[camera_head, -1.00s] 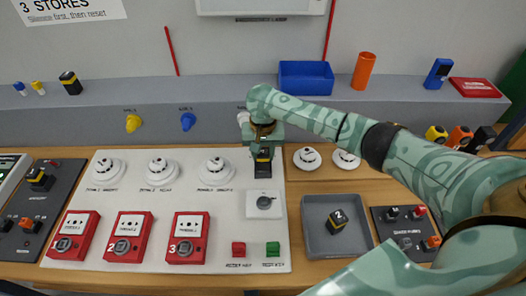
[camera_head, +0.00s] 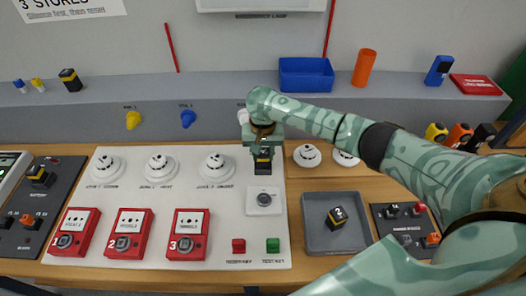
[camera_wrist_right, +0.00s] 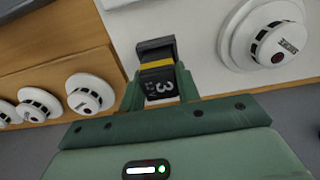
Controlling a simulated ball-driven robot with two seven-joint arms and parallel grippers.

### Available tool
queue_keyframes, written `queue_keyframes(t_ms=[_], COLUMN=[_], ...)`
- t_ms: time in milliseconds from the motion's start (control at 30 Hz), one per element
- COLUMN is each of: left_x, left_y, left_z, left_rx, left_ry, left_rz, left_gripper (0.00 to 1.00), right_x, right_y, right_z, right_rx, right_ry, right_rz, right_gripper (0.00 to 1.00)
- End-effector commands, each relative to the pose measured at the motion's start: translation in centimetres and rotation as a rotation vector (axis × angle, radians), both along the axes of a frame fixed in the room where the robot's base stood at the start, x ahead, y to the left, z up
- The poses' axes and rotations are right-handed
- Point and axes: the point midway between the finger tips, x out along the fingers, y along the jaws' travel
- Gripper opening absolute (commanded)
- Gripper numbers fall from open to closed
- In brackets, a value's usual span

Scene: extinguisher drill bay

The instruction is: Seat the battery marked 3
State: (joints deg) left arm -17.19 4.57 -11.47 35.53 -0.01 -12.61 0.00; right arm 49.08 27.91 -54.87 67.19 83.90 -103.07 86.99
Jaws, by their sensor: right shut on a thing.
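The battery marked 3 (camera_wrist_right: 160,82) is black with a yellow band. My right gripper (camera_head: 263,148) is shut on it above the back right part of the white panel (camera_head: 140,258). In the head view the battery (camera_head: 263,162) hangs upright below the fingers, behind a white box with a round grey knob (camera_head: 264,198). Its lower end is too small to tell whether it touches the panel or a socket. In the right wrist view the 3 faces the camera between the fingers. My left gripper is not in view.
A grey tray (camera_head: 312,243) to the right holds a battery marked 2 (camera_head: 337,217). White detectors (camera_head: 216,164) and red call points (camera_head: 188,235) stand on the panel. A blue bin (camera_head: 306,75) and an orange cup (camera_head: 364,68) stand on the back ledge.

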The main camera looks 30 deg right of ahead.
Motion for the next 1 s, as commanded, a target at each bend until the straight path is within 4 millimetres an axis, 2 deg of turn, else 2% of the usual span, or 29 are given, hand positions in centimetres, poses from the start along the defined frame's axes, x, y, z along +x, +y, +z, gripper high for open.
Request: queue_keyframes(t_ms=[933,967,1000], left_x=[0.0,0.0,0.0], left_y=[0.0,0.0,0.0], left_z=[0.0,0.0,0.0], left_rx=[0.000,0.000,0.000], left_ry=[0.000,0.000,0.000], left_rz=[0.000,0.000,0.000], left_gripper=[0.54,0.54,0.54], right_x=[0.0,0.0,0.0], right_y=[0.0,0.0,0.0], right_z=[-1.2,-1.1,-1.1], right_rx=[0.000,0.000,0.000], right_ry=[-0.001,-0.001,-0.001], right_rz=[0.000,0.000,0.000], right_gripper=[0.01,0.38,0.49])
